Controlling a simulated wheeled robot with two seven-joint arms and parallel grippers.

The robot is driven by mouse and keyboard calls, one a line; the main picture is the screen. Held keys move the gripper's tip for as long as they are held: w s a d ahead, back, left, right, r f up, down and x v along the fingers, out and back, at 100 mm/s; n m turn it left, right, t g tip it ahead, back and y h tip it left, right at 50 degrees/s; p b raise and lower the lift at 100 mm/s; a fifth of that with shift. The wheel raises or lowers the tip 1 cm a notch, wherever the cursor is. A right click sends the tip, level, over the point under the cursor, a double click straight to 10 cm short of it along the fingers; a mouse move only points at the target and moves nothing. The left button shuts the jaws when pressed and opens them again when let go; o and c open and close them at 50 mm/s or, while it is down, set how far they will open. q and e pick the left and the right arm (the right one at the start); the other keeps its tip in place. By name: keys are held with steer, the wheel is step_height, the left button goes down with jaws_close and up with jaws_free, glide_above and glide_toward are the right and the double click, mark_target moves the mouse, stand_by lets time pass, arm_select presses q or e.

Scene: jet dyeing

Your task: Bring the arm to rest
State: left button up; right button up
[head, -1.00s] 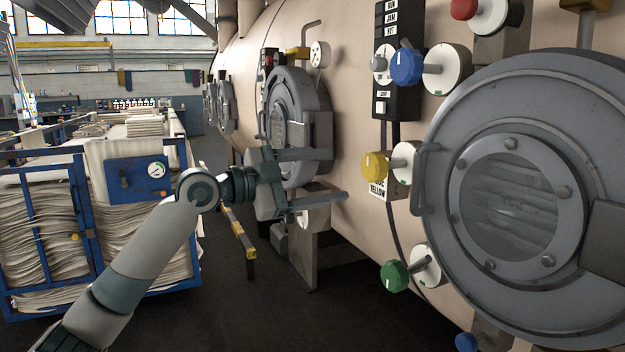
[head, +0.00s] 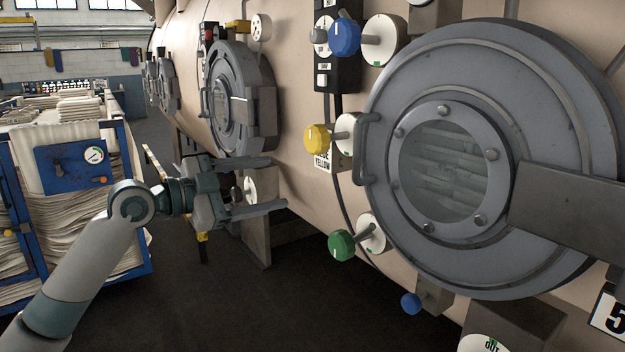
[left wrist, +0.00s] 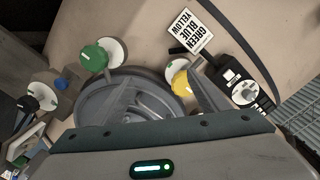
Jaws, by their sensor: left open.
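My left gripper (head: 279,184) is in the head view, coming in from the left. Its two fingers are spread apart with nothing between them. It is in free space in front of the dyeing machine (head: 285,135), left of the yellow knob (head: 318,139) and green knob (head: 342,246). In the left wrist view the two fingers stand apart before the round door (left wrist: 140,108), with the green knob (left wrist: 93,58) to the left and the yellow knob (left wrist: 181,84) near the right finger. My right gripper is in neither view.
A large round door (head: 560,110) with a window fills the right side. A blue knob (head: 345,38) sits above the yellow one. A blue cart (head: 75,165) with folded cloth stands at the left, close to my left arm. The dark floor (head: 220,310) below is clear.

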arm_select(q)
steer(key=s+d+f+n+y, duration=0.1)
steer(key=s+f+n+y, duration=0.2)
steer(key=f, duration=1)
steer(key=s+d+f+n+g, duration=0.15)
steer(key=s+f, duration=0.45)
steer(key=f, duration=0.7)
steer(key=s+f+n+y, duration=0.2)
steer(key=s+f+n, duration=0.2)
steer(key=f, duration=0.9)
steer(key=s+a+f+n+g+y, duration=0.1)
steer(key=s+a+f+n+y, duration=0.15)
steer(key=s+f, duration=0.6)
steer(key=s+a+f+n+g+y, duration=0.1)
steer(key=s+a+f+n+y, duration=0.3)
steer(key=s, duration=0.8)
steer(key=s+a+f+n+g+y, duration=0.1)
steer(key=s+a+f+n+g, duration=0.1)
steer(key=s+f, duration=0.7)
step_height(320, 180, down, 16)
steer(key=s+a+p, duration=0.1)
steer(key=s+p, duration=0.1)
steer(key=p, duration=1.2)
steer(key=shift+r, duration=0.25)
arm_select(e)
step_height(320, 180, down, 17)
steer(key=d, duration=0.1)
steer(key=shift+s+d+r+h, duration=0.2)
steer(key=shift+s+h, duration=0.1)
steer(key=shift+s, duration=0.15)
